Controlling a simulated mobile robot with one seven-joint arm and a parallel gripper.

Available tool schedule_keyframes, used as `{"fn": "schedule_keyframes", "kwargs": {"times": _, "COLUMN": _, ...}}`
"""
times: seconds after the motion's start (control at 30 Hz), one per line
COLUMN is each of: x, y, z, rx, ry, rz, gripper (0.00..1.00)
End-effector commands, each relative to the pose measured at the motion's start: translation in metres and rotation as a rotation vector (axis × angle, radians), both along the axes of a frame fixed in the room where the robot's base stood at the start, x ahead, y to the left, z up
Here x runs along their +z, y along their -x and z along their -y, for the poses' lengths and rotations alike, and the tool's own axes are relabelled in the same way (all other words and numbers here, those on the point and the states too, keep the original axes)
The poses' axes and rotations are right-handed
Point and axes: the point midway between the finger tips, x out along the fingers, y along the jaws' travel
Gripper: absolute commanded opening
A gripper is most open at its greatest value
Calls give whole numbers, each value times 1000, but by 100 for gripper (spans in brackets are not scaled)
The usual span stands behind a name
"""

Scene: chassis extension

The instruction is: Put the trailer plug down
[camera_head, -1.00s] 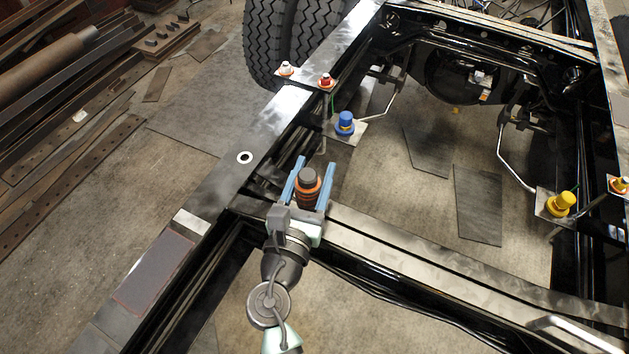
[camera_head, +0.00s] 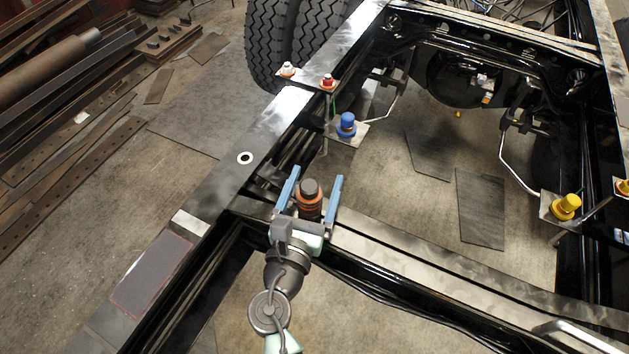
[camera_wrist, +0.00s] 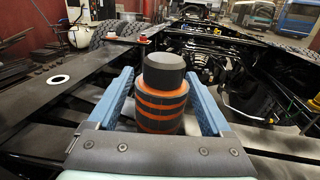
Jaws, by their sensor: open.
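The trailer plug (camera_head: 310,198) is a dark grey cylinder with orange rings, standing upright at the black crossmember of the chassis. It also shows in the wrist view (camera_wrist: 163,95), between the two blue fingers. My gripper (camera_head: 311,182) is open around the plug, with a finger on either side. In the wrist view my gripper (camera_wrist: 166,88) shows gaps between the plug and both fingers. The plug's lower end is hidden behind my gripper's palm, so I cannot tell exactly what it rests on.
The chassis rail (camera_head: 215,185) with a round hole runs along the left. A blue cap (camera_head: 346,122) sits on a bracket beyond the plug, and red (camera_head: 327,81) and white caps (camera_head: 288,68) stand farther back. A yellow cap (camera_head: 566,205) is at right. Open floor lies between the rails.

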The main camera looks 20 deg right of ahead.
Motion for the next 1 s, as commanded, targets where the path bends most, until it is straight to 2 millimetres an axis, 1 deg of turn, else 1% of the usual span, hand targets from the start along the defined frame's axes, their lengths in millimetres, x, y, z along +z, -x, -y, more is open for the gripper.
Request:
{"fn": "schedule_keyframes", "kwargs": {"times": 0.13, "x": 6, "y": 0, "z": 0, "rx": 0, "ry": 0, "rz": 0, "gripper": 83}}
{"fn": "schedule_keyframes", "kwargs": {"times": 0.17, "x": 3, "y": 2, "z": -2, "rx": 1, "ry": 1, "rz": -2, "gripper": 83}}
{"fn": "schedule_keyframes", "kwargs": {"times": 0.27, "x": 2, "y": 14, "z": -13, "rx": 4, "ry": 0, "rz": -3, "gripper": 83}}
{"fn": "schedule_keyframes", "kwargs": {"times": 0.5, "x": 1, "y": 55, "z": -47, "rx": 4, "ry": 0, "rz": -3, "gripper": 83}}
{"fn": "schedule_keyframes", "kwargs": {"times": 0.7, "x": 2, "y": 80, "z": -70, "rx": 2, "ry": 0, "rz": -1, "gripper": 83}}
{"fn": "schedule_keyframes", "kwargs": {"times": 0.83, "x": 3, "y": 89, "z": -77, "rx": 1, "ry": -1, "rz": -1, "gripper": 83}}
{"fn": "schedule_keyframes", "kwargs": {"times": 1.0, "x": 4, "y": 91, "z": -79, "rx": 0, "ry": 0, "rz": 0, "gripper": 83}}
